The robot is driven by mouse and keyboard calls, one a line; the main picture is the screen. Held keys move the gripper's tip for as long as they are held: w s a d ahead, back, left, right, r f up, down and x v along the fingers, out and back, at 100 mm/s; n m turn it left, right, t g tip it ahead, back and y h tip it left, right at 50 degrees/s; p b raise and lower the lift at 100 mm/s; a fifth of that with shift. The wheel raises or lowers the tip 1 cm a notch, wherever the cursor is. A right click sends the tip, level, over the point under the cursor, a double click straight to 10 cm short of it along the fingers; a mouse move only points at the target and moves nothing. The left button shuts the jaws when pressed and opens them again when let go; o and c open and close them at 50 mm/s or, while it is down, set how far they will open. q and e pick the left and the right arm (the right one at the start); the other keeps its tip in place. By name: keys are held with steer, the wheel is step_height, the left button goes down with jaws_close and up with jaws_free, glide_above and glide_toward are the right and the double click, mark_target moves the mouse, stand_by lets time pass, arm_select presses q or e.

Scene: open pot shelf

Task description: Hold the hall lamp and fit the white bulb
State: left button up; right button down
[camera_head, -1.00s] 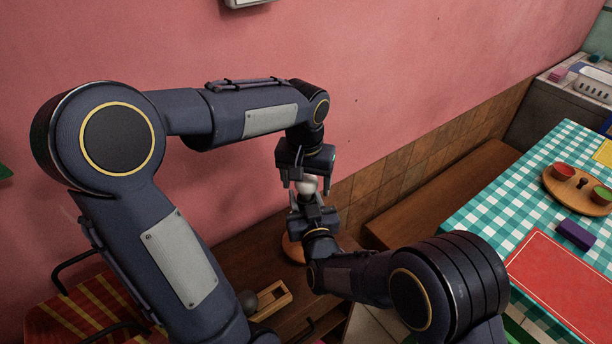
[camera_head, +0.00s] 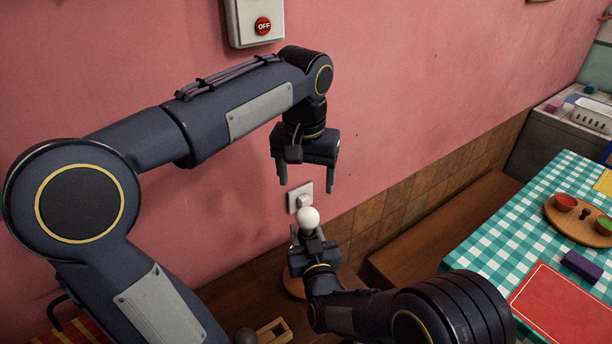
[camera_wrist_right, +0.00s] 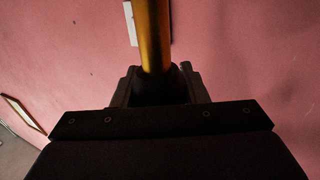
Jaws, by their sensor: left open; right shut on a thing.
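The white bulb (camera_head: 308,217) sits upright, directly above my right gripper (camera_head: 307,238). In the right wrist view this gripper is shut on the brass-coloured stem of the hall lamp (camera_wrist_right: 153,38). A round brown-orange piece, which looks like the lamp's base (camera_head: 292,284), shows partly behind the right gripper. My left gripper (camera_head: 306,190) is open and empty, pointing down above the bulb and apart from it. The joint between bulb and lamp is too small to judge.
A wall box with a red OFF button (camera_head: 263,26) hangs above my left arm. A white wall plate (camera_head: 299,198) is behind the bulb. A wooden bench (camera_head: 440,232) and a checked table (camera_head: 500,215) stand at right. A small wooden tray (camera_head: 274,332) lies low.

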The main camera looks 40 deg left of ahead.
stand_by(0.4)
steer(key=c, duration=0.8)
jaws_free()
steer(key=shift+o, duration=0.2)
